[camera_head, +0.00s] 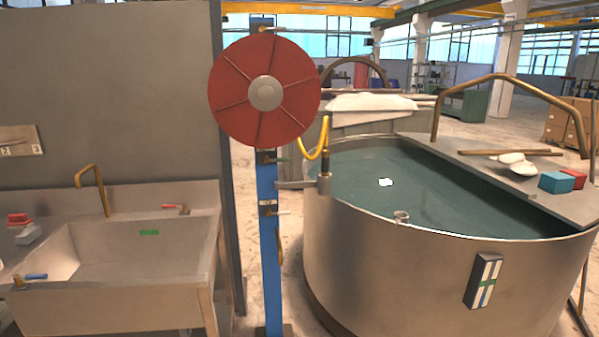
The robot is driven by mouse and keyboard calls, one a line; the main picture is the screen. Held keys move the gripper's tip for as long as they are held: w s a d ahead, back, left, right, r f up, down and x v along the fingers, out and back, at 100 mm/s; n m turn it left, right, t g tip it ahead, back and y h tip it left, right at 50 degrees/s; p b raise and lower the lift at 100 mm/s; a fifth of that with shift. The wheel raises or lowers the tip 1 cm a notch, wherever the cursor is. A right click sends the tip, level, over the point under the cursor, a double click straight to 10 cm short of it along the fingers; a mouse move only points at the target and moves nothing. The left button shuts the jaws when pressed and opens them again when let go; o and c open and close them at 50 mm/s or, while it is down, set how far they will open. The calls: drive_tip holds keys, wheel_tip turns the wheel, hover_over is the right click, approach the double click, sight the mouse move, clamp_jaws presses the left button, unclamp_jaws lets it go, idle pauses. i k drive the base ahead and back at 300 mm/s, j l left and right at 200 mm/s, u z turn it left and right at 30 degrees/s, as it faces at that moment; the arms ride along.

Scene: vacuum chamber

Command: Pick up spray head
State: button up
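What looks like the spray head (325,160) is a dark, slim upright piece at the end of a yellow hose (317,154). It stands in a small metal holder (323,183) at the left rim of the round metal tub (440,275). The hose curls beside a red reel (240,118) mounted on a blue post (268,230). My gripper is not in view.
The tub holds dark water (400,175) with small pale objects in it. A shelf (480,160) across it carries a blue box (556,182), a red box (573,178) and pale items. A metal sink (140,245) stands left. Floor shows between post and tub.

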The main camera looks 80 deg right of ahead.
sight(324, 152)
drive_tip(key=z, duration=3.05)
drive_tip(key=i+l+u, duration=0.3)
drive_tip(key=i+l, duration=0.2)
drive_tip(key=l, duration=0.15)
drive_tip(key=i+l+u, duration=0.15)
drive_tip(key=l, duration=0.2)
drive_tip(key=i+l+u, duration=0.2)
drive_tip(key=l, duration=0.2)
